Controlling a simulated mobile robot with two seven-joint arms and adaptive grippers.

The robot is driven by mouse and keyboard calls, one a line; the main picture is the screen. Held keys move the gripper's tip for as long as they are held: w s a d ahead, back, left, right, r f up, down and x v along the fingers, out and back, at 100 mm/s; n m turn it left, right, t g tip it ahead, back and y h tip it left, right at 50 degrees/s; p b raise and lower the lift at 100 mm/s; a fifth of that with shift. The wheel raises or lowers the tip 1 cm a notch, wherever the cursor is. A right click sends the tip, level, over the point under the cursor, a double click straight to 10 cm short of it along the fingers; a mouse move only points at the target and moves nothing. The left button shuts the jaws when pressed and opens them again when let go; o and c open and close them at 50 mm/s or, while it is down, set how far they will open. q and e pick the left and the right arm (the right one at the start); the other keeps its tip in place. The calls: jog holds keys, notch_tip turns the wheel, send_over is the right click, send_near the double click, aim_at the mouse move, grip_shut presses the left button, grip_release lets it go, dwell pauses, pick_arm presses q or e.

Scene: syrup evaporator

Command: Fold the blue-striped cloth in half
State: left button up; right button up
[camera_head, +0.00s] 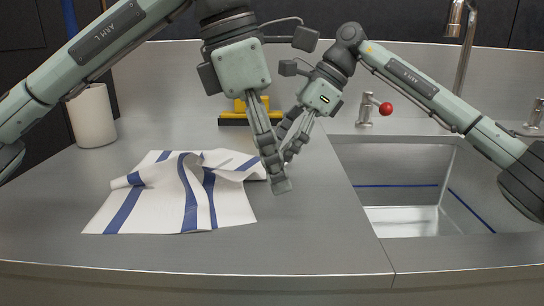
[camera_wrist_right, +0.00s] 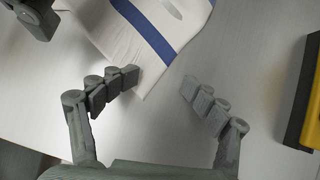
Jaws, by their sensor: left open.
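The white cloth with blue stripes (camera_head: 125,210) lies on the counter at the left of the head view, its back part rumpled and raised in a fold. My left gripper (camera_head: 275,172) is open and points down just right of the cloth's right edge, with no cloth seen in it. My right gripper (camera_head: 288,152) is behind it, partly hidden by the left fingers. In the right wrist view my right gripper (camera_wrist_right: 160,88) is open, and a corner of the cloth (camera_wrist_right: 125,32) lies between its fingers, close to the left finger. Whether they touch is unclear.
A white roll (camera_head: 92,116) stands at the back left. A yellow and black tool (camera_head: 232,121) lies behind the grippers and shows at the right of the right wrist view. A sink (camera_head: 405,217) with a tap (camera_head: 468,45) is at the right. The front counter is clear.

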jog(key=shift+d+f, duration=0.15)
jog(key=shift+f, duration=0.1)
